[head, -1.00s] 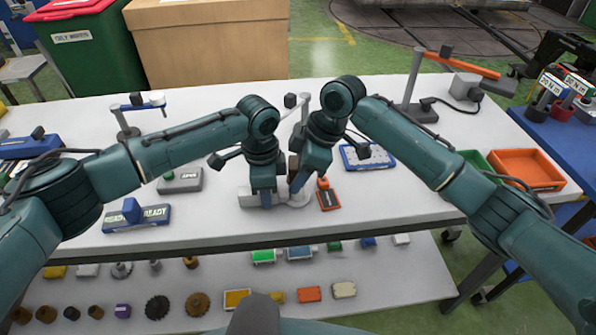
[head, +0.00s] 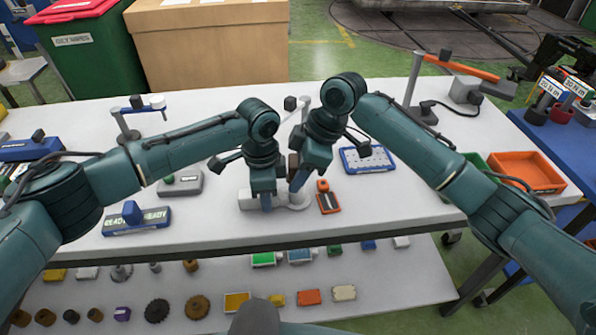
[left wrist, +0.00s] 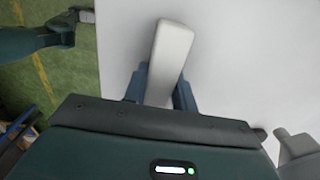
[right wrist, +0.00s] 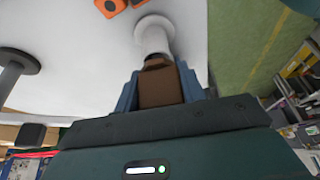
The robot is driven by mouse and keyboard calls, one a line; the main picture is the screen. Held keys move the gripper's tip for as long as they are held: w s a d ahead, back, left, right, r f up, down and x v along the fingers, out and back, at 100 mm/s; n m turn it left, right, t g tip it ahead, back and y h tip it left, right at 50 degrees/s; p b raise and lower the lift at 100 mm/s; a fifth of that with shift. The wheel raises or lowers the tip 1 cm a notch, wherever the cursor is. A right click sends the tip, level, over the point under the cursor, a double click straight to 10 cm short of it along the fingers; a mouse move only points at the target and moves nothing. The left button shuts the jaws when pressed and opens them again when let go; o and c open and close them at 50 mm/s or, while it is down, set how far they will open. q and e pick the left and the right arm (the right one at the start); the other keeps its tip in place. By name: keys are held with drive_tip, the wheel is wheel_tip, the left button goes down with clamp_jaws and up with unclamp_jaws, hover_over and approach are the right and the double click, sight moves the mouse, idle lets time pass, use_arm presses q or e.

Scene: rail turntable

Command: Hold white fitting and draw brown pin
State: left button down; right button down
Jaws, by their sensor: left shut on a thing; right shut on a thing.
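The white fitting (head: 246,201) lies on the table in the middle of the head view. My left gripper (head: 265,202) is shut on its bar, which shows between the fingers in the left wrist view (left wrist: 173,50). My right gripper (head: 296,184) is shut on the brown pin (head: 293,163), just right of my left gripper. In the right wrist view the brown pin (right wrist: 157,88) sits between the fingers, in line with the fitting's round white neck and flange (right wrist: 153,27). I cannot tell how deep the pin sits in the fitting; its lower end is hidden.
An orange-and-black device (head: 328,202) lies close right of the fitting. A blue tray (head: 368,160) lies behind it. A grey box (head: 180,185) and a blue sign block (head: 137,220) are to the left. An orange bin (head: 527,172) is at the right.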

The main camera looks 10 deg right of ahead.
sight(293, 160)
drive_tip(key=shift+r, duration=0.95)
use_arm(q)
drive_tip(key=shift+a+f, duration=0.25)
use_arm(e)
drive_tip(key=shift+a+r, duration=0.2)
drive_tip(key=shift+r, duration=1.05)
use_arm(q)
drive_tip(key=shift+a, duration=0.1)
use_arm(e)
drive_tip(key=shift+r, duration=1.25)
drive_tip(key=c, duration=1.3)
unclamp_jaws()
use_arm(q)
drive_tip(key=shift+d+r, duration=0.15)
drive_tip(key=shift+d, duration=0.1)
use_arm(e)
drive_tip(key=o, duration=0.5)
drive_tip(key=shift+d+f, duration=0.1)
drive_tip(key=shift+f, duration=0.15)
drive_tip(key=shift+o, duration=0.2)
